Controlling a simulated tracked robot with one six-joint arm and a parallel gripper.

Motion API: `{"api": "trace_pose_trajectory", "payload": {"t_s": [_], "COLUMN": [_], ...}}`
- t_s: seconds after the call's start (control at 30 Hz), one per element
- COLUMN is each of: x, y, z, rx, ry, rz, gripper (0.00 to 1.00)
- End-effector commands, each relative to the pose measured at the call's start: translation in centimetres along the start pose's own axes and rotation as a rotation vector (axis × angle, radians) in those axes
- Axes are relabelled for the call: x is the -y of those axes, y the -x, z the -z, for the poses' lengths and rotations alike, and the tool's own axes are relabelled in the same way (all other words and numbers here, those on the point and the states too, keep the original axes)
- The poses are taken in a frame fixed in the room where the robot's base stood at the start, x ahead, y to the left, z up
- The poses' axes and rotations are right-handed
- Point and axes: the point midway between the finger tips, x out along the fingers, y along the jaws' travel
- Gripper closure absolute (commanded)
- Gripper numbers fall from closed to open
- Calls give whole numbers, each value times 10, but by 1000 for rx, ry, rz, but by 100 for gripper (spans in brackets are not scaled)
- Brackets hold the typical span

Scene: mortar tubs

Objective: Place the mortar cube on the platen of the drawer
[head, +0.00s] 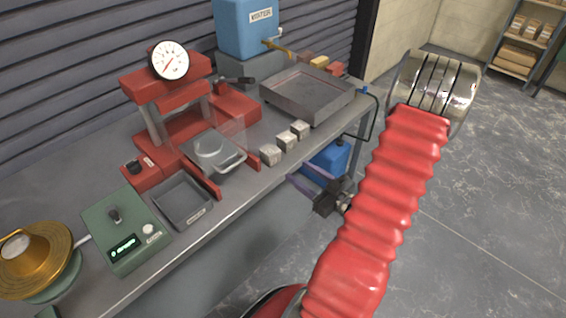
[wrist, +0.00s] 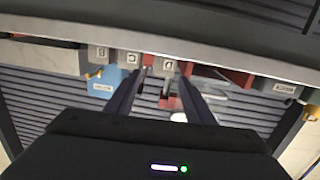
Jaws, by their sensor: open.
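Three pale grey mortar cubes stand in a row along the bench's front edge: a near one (head: 270,155), a middle one (head: 286,141) and a far one (head: 300,129). My gripper (head: 296,172) is open and empty, off the bench's front edge, apart from the cubes. The drawer (head: 229,168) of the red press is pulled out, left of the cubes. Its round platen (head: 211,149) is bare, partly seen through a clear guard.
The red press (head: 165,105) with a dial gauge stands behind the drawer. A grey tray (head: 182,203) and a green device (head: 127,232) lie left of it. A large metal pan (head: 308,95) and a blue water tank (head: 247,28) are behind the cubes. A blue container (head: 328,160) is below the bench.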

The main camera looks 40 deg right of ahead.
Motion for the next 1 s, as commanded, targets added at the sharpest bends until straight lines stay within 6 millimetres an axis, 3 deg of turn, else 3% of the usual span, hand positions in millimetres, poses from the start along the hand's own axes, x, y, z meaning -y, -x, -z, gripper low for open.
{"api": "trace_pose_trajectory", "payload": {"t_s": [0.23, 0.47, 0.77, 1.0], "x": [-22, -46, -67, -62], "y": [-13, -9, 17, 47], "z": [-28, -50, -64, -60], "rx": [235, 470, 775, 996], "ry": [62, 92, 75, 13], "rz": [-77, -176, -326, -435], "gripper": [52, 52, 52, 52]}}
